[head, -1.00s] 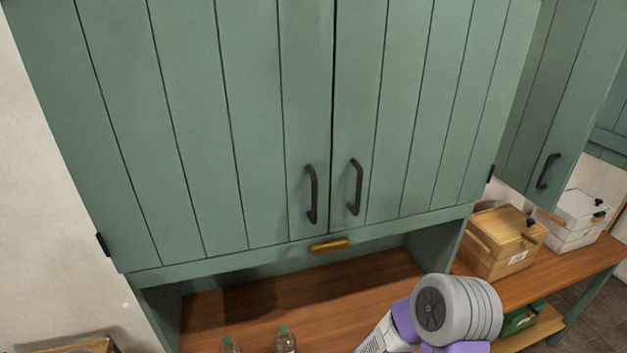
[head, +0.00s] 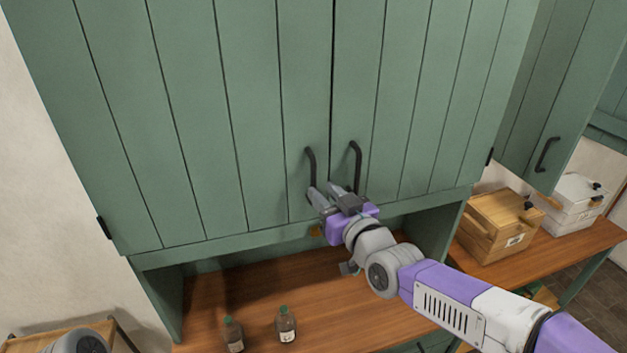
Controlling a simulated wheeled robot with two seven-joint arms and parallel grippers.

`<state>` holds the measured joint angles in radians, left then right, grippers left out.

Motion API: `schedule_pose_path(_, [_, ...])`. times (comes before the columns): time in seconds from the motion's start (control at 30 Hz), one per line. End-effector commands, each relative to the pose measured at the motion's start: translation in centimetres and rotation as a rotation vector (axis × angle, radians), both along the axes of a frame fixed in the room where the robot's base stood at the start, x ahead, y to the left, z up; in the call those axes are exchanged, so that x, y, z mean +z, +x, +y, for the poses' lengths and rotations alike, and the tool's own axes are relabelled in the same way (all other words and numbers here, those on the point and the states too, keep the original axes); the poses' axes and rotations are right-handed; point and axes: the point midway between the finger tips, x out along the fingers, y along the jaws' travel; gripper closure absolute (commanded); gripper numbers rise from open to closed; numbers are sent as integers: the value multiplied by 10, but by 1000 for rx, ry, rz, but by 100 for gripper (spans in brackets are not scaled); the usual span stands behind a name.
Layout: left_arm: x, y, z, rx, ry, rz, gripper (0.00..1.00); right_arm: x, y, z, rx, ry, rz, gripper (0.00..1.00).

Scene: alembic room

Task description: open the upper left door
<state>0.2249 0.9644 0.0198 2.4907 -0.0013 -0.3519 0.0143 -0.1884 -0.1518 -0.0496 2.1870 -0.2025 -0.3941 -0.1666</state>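The upper left door (head: 190,120) is a green plank door and is closed flush with the upper right door (head: 425,110). Its dark bar handle (head: 311,165) stands upright near the middle seam. My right gripper (head: 325,190) is at the lower part of this handle, pointing up at the doors. Its two grey fingers look spread apart, and the handle's lower end is partly hidden by them. I cannot tell whether they touch it. My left gripper is not in view.
The right door's handle (head: 356,165) is just right of my gripper. A wooden box (head: 495,225) and a white box (head: 573,205) are at right. A neighbouring green cabinet (head: 555,90) hangs there too.

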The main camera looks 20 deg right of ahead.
Motion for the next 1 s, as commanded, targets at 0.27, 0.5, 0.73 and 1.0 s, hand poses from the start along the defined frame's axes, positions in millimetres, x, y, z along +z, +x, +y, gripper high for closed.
schedule_pose_path(0.27, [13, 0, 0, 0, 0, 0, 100, 1, 38, 9, 1, 0, 3, 67])
schedule_pose_path(0.5, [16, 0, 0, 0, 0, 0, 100, 0, 50, 12, 1, 1, 1, 67])
schedule_pose_path(0.73, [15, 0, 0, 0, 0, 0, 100, -1, 51, 12, 1, 1, 1, 67])
schedule_pose_path(1.0, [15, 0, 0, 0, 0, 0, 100, -1, 50, 12, 1, 1, 2, 100])
